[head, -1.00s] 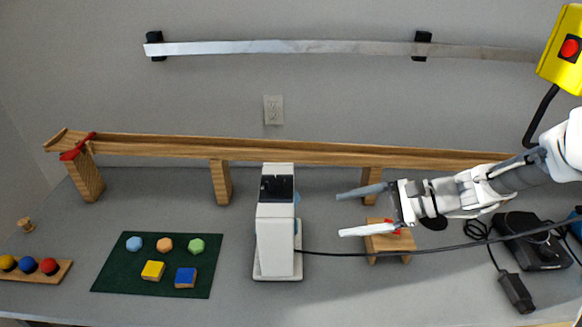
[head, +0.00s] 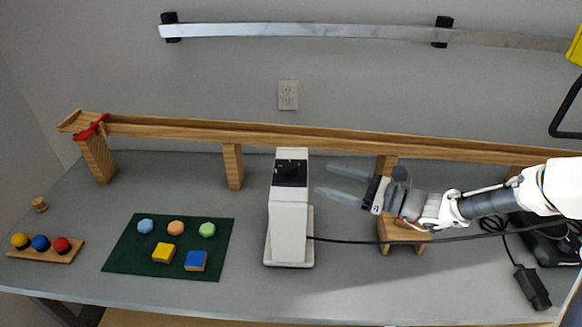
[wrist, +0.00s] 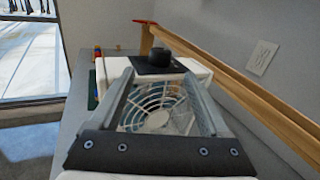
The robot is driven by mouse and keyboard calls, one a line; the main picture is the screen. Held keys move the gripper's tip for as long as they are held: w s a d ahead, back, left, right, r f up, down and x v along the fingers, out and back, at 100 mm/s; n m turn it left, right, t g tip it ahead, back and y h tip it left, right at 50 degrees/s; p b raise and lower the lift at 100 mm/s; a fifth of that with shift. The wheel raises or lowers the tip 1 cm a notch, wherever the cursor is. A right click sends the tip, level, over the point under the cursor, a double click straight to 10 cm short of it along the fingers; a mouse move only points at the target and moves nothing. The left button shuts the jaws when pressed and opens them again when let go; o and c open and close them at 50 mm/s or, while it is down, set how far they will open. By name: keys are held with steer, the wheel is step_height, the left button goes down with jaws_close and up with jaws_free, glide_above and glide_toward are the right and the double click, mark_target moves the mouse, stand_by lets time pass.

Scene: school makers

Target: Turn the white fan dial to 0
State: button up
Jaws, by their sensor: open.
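The white fan (head: 289,225) stands upright on the table near the middle of the head view. Its black dial (head: 291,167) sits on a dark panel at the top; it also shows in the wrist view (wrist: 160,57), but its setting cannot be read. The round fan grille (wrist: 157,107) faces the wrist camera. My gripper (head: 325,179) is open and empty, just right of the fan's upper part, with its fingers pointing left. In the wrist view, the dial lies ahead of and between the two fingertips.
A wooden track (head: 330,141) on posts runs behind the fan. A small wooden stand (head: 401,236) is below my gripper. A black cord (head: 360,241) runs right from the fan. A green mat (head: 130,255) with several coloured blocks lies to the left. The front table is mostly clear.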

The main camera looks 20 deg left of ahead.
mark_target(298, 169)
steer(key=a, duration=0.3)
steer(key=w+a, duration=0.1)
steer(key=a, duration=0.3)
steer(key=w+a, duration=0.1)
steer(key=a, duration=0.2)
steer(key=shift+a, duration=0.2)
jaws_close()
